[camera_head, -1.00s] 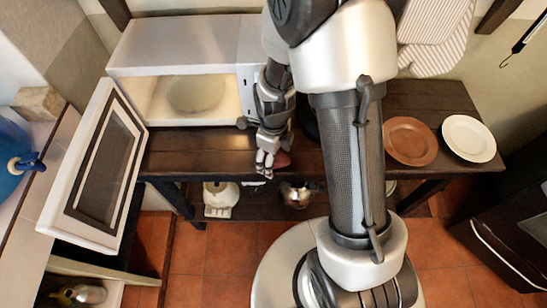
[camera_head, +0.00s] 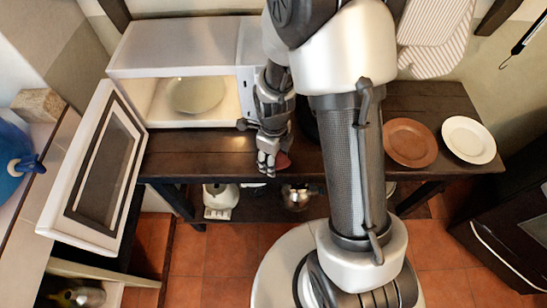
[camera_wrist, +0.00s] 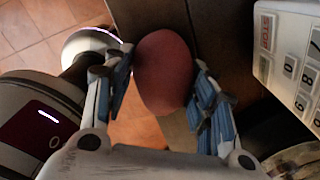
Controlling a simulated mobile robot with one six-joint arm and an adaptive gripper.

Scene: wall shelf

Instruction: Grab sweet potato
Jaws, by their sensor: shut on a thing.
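The sweet potato (camera_wrist: 164,72) is a reddish-brown rounded shape between my gripper's fingers in the wrist view. In the head view a small part of the sweet potato (camera_head: 284,161) shows beside the fingers, near the front edge of the dark wooden shelf. My gripper (camera_wrist: 163,92) has its blue-padded fingers on both sides of it, shut on it. In the head view my gripper (camera_head: 267,165) points down over the shelf. Whether the sweet potato touches the shelf is hard to tell.
A white microwave (camera_head: 185,48) stands open at the left, a plate (camera_head: 195,95) inside. Its door (camera_head: 128,110) juts forward on the left. A brown plate (camera_head: 410,142) and a white plate (camera_head: 469,139) lie on the dark shelf (camera_head: 195,150) at the right. The shelf before the microwave is clear.

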